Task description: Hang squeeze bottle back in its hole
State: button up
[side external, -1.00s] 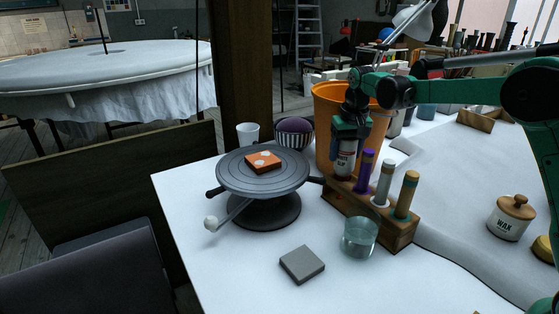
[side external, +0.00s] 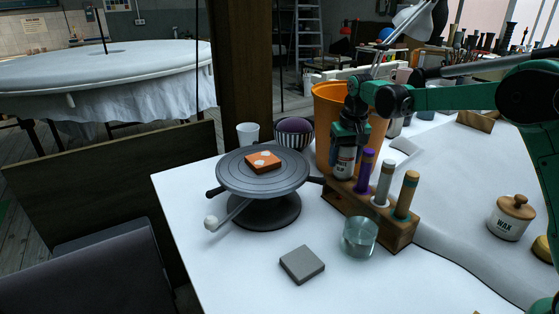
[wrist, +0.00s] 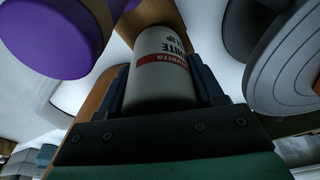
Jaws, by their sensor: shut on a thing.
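The squeeze bottle (side external: 344,164) is white with a red band and dark lettering. It stands roughly upright at the far left end of the wooden rack (side external: 398,238). My gripper (side external: 346,146) is shut on it from above. In the wrist view the bottle (wrist: 160,75) sits between both fingers, and wood of the rack (wrist: 150,18) shows beyond it. Its lower end meets the rack's end in the side view. I cannot tell how deep it sits in the hole. The hole itself is hidden.
Purple (side external: 365,172), grey (side external: 383,182) and tan-teal (side external: 406,194) tools stand in the rack beside the bottle. An orange bucket (side external: 325,105) is close behind. The banding wheel (side external: 240,178) is left, a glass (side external: 360,236) in front.

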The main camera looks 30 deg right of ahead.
jog(key=o, duration=0.8)
jog(key=r, duration=0.3)
jog(key=s+r, duration=0.1)
jog(key=r, duration=0.1)
jog(key=shift+a+r, duration=0.15)
jog(key=shift+a, duration=0.05)
jog(key=s+a+n+t, duration=0.1)
jog(key=s+a+t, duration=0.1)
jog(key=s, duration=0.3)
jog(key=s+a+n+t, duration=0.1)
jog(key=s+a, duration=0.4)
jog(key=s, duration=0.1)
jog(key=s+a+f+n+t, duration=0.1)
jog(key=s+a+n+t, duration=0.1)
jog(key=s, duration=0.3)
jog(key=shift+s+a+f+t+y, duration=0.15)
jog(key=shift+a+t+y, duration=0.15)
jog(key=shift+a, duration=0.45)
